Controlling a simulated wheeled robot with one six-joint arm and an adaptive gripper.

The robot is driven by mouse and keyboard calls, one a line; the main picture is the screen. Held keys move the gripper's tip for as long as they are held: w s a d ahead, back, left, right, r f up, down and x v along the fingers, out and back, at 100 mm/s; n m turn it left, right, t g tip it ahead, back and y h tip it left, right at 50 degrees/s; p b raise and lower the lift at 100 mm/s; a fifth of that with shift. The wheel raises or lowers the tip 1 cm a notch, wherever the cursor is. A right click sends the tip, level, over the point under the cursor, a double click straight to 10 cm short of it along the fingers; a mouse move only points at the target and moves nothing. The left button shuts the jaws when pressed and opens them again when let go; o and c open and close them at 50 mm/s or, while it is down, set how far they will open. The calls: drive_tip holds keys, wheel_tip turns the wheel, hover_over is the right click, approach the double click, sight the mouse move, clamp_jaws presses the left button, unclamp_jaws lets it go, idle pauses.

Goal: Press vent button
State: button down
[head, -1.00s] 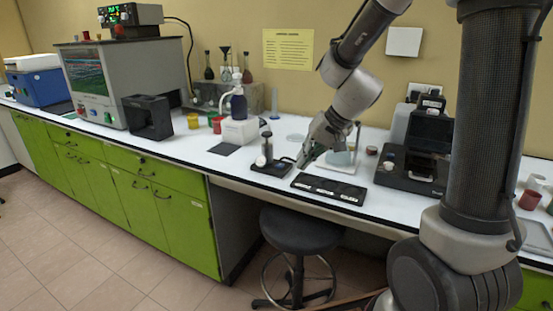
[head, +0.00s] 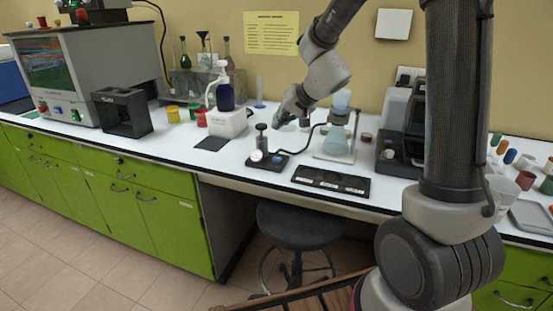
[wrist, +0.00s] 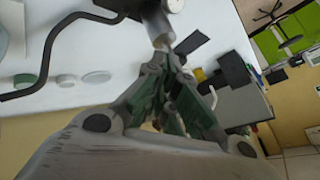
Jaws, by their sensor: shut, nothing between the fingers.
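A small black-based device (head: 267,161) stands on the white bench, with an upright grey plunger or cylinder (head: 262,137), a white round dial (head: 257,155) and a small reddish spot on its base. No button labelled vent is readable; I cannot tell which part is the vent button. My gripper (head: 278,122) is above the bench, just right of the cylinder's top and apparently behind it. In the wrist view my gripper (wrist: 175,62) has its green-padded fingers together and empty. The grey cylinder (wrist: 157,25) shows just beyond the tips; contact is unclear.
A flask with blue liquid (head: 337,143) stands right of the device, with a black hose near it. A black labelled tray (head: 331,181) lies in front. A white box with a dark blue bottle (head: 225,97) stands left. A grey machine (head: 75,80) with coloured buttons stands far left.

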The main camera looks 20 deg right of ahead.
drive_tip(key=shift+f, duration=0.15)
drive_tip(key=shift+f, duration=4.25)
drive_tip(key=shift+f, duration=0.15)
drive_tip(key=shift+f, duration=0.25)
drive_tip(key=shift+f, duration=0.45)
drive_tip(key=shift+r, duration=0.9)
drive_tip(key=shift+r, duration=2.5)
